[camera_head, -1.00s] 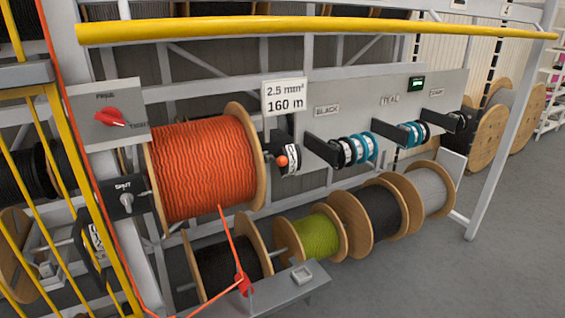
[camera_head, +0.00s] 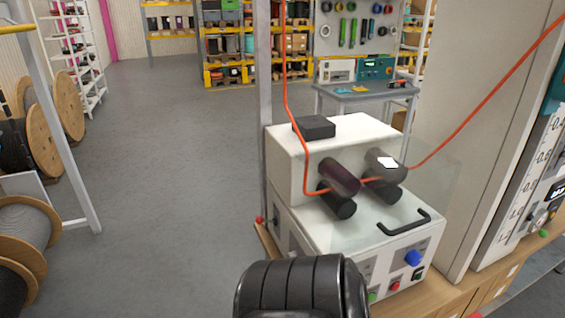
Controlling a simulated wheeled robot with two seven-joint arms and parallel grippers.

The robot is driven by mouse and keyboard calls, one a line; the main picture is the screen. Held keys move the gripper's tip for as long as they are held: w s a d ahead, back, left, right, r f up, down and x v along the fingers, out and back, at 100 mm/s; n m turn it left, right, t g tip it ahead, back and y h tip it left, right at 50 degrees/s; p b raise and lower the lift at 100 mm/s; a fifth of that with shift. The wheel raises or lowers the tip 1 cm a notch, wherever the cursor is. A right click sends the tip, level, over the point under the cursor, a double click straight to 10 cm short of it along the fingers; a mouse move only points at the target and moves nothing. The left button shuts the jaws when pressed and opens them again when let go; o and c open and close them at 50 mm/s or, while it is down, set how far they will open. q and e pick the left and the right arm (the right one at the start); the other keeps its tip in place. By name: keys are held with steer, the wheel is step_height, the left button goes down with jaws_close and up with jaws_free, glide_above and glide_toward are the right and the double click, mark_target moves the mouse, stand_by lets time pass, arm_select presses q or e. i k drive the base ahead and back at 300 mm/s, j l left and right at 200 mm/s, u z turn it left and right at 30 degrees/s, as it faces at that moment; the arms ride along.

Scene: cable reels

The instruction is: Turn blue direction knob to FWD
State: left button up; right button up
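The blue direction knob (camera_head: 413,258) sits on the front panel of a white cable machine (camera_head: 285,160) at the lower right. The label by the knob is too small to read, so I cannot tell its setting. A black ribbed part of my own arm (camera_head: 300,287) covers the bottom middle, left of the knob, and hides the lower left of the panel. Neither gripper's fingers show.
An orange cable (camera_head: 480,85) runs between dark rollers (camera_head: 338,177) on the machine. A black handle (camera_head: 405,222) is above the panel. A tall white cabinet (camera_head: 470,110) stands to the right. Wooden reels (camera_head: 42,138) are at the left, with clear floor (camera_head: 170,170) between.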

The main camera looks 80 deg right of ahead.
mark_target(413, 258)
steer(key=z, duration=3.45)
